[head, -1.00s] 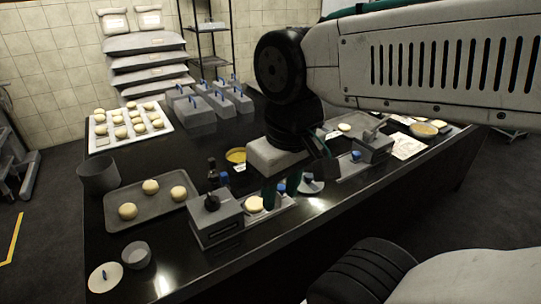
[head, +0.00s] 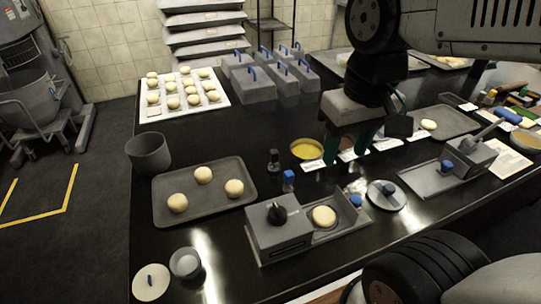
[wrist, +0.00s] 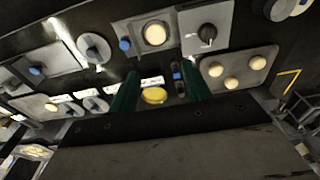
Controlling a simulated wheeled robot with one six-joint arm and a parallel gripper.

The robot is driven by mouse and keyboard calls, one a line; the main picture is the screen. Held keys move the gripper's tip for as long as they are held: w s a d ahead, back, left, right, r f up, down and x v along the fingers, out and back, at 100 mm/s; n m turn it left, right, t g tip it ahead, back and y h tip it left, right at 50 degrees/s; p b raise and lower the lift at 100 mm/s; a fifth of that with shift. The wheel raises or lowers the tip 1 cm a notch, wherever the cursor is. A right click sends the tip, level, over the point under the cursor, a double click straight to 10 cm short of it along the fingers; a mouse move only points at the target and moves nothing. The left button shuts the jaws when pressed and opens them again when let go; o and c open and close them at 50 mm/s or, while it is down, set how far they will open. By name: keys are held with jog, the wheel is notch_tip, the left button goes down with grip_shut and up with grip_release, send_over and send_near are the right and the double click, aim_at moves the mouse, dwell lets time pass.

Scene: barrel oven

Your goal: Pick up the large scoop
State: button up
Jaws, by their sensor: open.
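I cannot clearly make out the large scoop. A grey box (head: 470,158) at the right of the table has a handle-like grey piece (head: 487,132) slanting up from it, and I cannot tell whether that is the scoop. My gripper (head: 349,144) hangs over the middle of the table, pointing down, with its two green fingers apart and nothing between them. In the wrist view the open fingers (wrist: 159,70) stand either side of a yellow-filled bowl (wrist: 154,95), which lies below and beyond them. The same bowl (head: 306,150) shows left of the gripper in the head view.
A grey box with a black knob (head: 280,232) and a dough ball (head: 323,216) are at the front.

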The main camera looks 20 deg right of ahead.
jog(key=w+f, duration=0.3)
jog(key=w, duration=0.8)
jog(key=g, duration=0.1)
send_over(274, 151)
notch_tip(274, 151, down, 12)
jog(key=shift+d+r, duration=0.1)
jog(key=shift+r, duration=0.15)
notch_tip(274, 151, down, 7)
jog(key=shift+f, duration=0.45)
jog(key=c, duration=1.1)
jog(key=shift+o, duration=0.2)
jog(key=shift+s, duration=0.1)
